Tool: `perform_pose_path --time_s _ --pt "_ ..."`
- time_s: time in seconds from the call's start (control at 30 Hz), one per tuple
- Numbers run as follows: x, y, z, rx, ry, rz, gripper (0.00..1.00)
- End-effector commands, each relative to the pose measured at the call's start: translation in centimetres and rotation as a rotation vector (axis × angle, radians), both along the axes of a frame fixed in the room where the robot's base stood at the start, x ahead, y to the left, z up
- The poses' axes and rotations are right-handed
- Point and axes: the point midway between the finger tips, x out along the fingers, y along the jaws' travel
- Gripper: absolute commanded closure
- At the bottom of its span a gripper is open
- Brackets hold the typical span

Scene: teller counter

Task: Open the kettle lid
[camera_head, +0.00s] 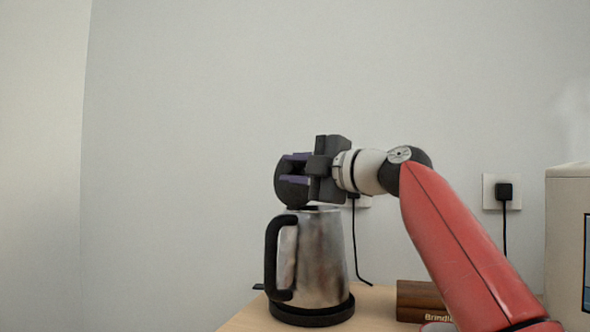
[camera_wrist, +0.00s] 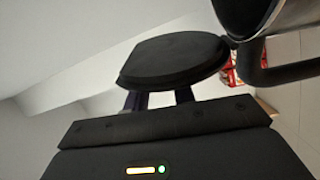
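A brushed-metal kettle (camera_head: 322,257) with a black handle (camera_head: 271,255) stands upright on its black base. Its round black lid (camera_head: 290,190) is raised well off the mouth and stands steeply up above the handle side. The lid also shows as a black disc in the wrist view (camera_wrist: 175,58), with part of the kettle's rim (camera_wrist: 245,22) at the top right. My gripper (camera_head: 296,168) is above the kettle, its two fingers apart and pointing left at the lid. The fingertips are at the lid and partly hidden by it; contact is not clear.
The wooden counter (camera_head: 378,308) carries a brown block with lettering (camera_head: 420,301) right of the kettle. Wall sockets with plugs and cords (camera_head: 502,192) are behind. A pale machine (camera_head: 566,235) stands at the right edge. The space left of the kettle is clear.

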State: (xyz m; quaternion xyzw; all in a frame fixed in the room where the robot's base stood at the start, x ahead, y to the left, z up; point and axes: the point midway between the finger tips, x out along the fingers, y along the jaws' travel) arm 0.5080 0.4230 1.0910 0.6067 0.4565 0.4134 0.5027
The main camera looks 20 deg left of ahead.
Motion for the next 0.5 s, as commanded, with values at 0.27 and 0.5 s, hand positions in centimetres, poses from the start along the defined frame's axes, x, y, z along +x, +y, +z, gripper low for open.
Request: perform_pose_path --time_s 0.27,0.5 --pt "0.0 0.0 0.0 0.000 0.000 0.000 0.60" --pt "-0.2 -1.2 -0.3 0.001 -0.001 -0.003 0.60"
